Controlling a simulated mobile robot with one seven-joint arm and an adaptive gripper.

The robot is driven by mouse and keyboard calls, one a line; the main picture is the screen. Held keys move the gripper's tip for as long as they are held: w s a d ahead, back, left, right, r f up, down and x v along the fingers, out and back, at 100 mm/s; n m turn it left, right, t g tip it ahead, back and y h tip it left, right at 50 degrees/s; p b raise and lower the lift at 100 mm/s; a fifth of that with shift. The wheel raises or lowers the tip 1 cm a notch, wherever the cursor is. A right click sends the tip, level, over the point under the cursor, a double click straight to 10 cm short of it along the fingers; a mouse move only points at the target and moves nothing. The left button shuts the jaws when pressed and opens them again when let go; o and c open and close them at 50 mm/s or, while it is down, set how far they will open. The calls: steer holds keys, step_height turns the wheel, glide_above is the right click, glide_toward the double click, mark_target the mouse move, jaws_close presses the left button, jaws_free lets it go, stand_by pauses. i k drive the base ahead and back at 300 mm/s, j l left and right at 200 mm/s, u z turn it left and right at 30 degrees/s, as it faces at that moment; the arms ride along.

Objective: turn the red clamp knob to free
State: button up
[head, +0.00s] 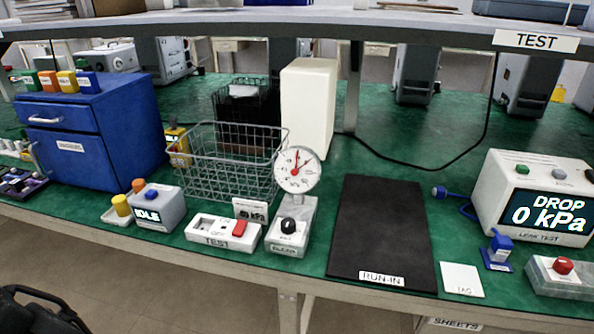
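A red round knob (563,266) sits on top of a small light-grey box (558,284) at the front right of the green bench. The label on that box's front is too small to read, and I cannot tell the knob's setting. A black part (38,312), probably my gripper, shows at the lower left corner, cut off by the picture's edge. It is in front of the bench, far from the red knob. Its fingers cannot be made out.
A blue clamp-like fixture (498,248) and a white tag (462,279) lie left of the knob box. A leak tester (530,195) reading "DROP 0 kPa" stands behind. A black RUN-IN mat (382,225), gauge (297,169) and wire basket (225,165) are further left. A shelf (400,28) overhangs the back.

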mark_target(562, 265)
steer(key=z, duration=1.55)
